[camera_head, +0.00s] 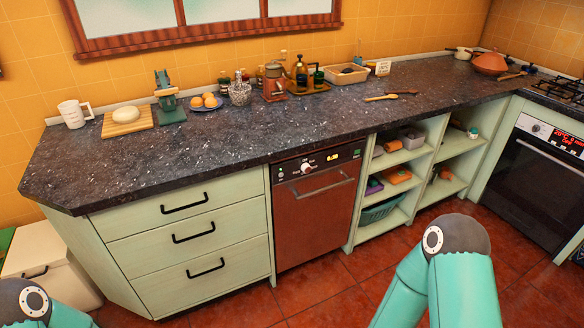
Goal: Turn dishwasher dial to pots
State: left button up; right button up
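The dishwasher (312,222) is a reddish-brown metal front set under the dark counter, between the drawers and the open shelves. Its door looks shut, with a bar handle near the top. The dial (307,168) is a small round white knob on the control panel above the handle. Small white marks lie around it, too small to read, so I cannot tell which setting it points to. A small lit display is to its right. Only teal and dark links of my arms show at the bottom left and bottom right. Both grippers are out of view, and nothing covers the dial.
The dark speckled counter (200,140) overhangs the dishwasher. Pale green drawers (190,235) with black handles are to its left, open shelves (411,160) to its right. An oven (545,180) stands at far right, a white bin (45,262) at lower left. Tiled floor in front is clear.

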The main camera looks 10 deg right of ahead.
aim_at(305, 168)
jog(key=u, duration=0.25)
jog(key=i, duration=0.9)
jog(key=z, duration=0.45)
